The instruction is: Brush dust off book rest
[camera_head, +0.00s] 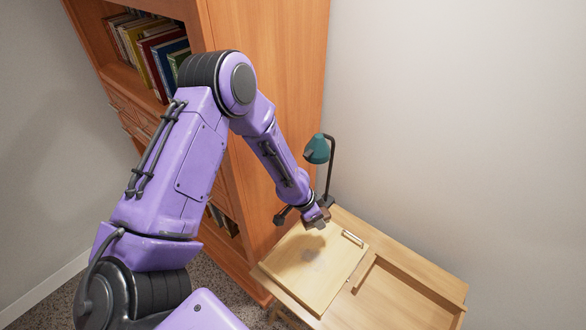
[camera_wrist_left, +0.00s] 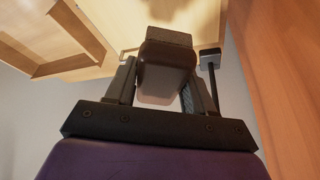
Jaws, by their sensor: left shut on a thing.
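The book rest (camera_head: 330,268) is a pale wooden board with a small ledge at its right edge, lying on the desk in the head view. A faint grey dust patch (camera_head: 314,255) shows near its middle. My left gripper (camera_head: 318,217) is over the far left edge of the board. In the left wrist view, my left gripper (camera_wrist_left: 163,82) is shut on a brown block-shaped brush (camera_wrist_left: 165,65), its dark end pointing away from the gripper. I cannot tell whether the brush touches the board. My right gripper is in neither view.
A teal desk lamp (camera_head: 318,149) stands behind my left gripper. The wooden desk (camera_head: 445,283) has a recessed tray (camera_head: 385,298) right of the board. A tall wooden bookcase (camera_head: 275,80) with several books (camera_head: 160,52) stands at left, close to my arm.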

